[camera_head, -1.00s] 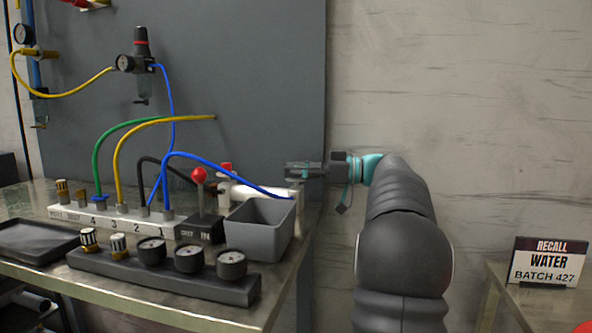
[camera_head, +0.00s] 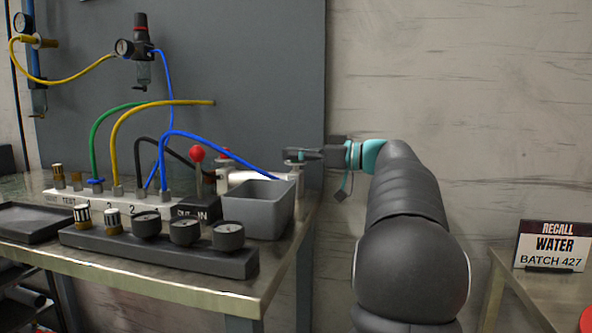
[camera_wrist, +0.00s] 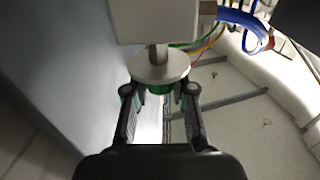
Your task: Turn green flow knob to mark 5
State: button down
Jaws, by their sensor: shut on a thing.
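In the wrist view, the green flow knob (camera_wrist: 160,89) shows as a small green patch below a pale round disc (camera_wrist: 158,66). My gripper (camera_wrist: 160,92) has one finger on each side of it and is shut on it. The fingers stand well apart at the disc's edges. In the head view, my gripper (camera_head: 290,155) is at the right end of the white cylinder (camera_head: 245,177), above the bench's back right. The knob's marks and pointer are not readable in either view.
A grey bin (camera_head: 258,210) stands just in front of the cylinder. A red-balled lever (camera_head: 197,154) and a manifold with coloured hoses (camera_head: 120,192) are to its left. A dark rail of gauges and knobs (camera_head: 160,250) lies in front. A blue hose (camera_head: 225,152) ends near the cylinder.

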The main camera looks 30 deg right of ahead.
jog(key=h+b, duration=0.1)
jog(key=f+m+t+h+b, duration=0.1)
jog(key=b, duration=0.1)
jog(key=shift+a+m+t, duration=0.1)
jog(key=shift+m+t, duration=0.2)
jog(key=m+t+h+b, duration=0.1)
jog(key=h+b, duration=0.2)
jog(key=shift+r+m, duration=0.2)
jog(key=shift+m, duration=0.2)
jog(key=shift+r+m+t+h+b, duration=0.2)
jog(key=shift+m+t+h+b, duration=0.3)
jog(key=shift+m+h, duration=0.55)
jog(key=shift+r+m+h, duration=0.1)
jog(key=shift+m+h, duration=0.6)
jog(key=shift+h, duration=0.65)
jog(key=shift+r+m+h, duration=0.1)
jog(key=shift+m+h, duration=0.55)
jog(key=shift+h, duration=0.65)
jog(key=c, duration=0.9)
grip_release()
jog(key=shift+c, duration=0.2)
jog(key=shift+f, duration=0.1)
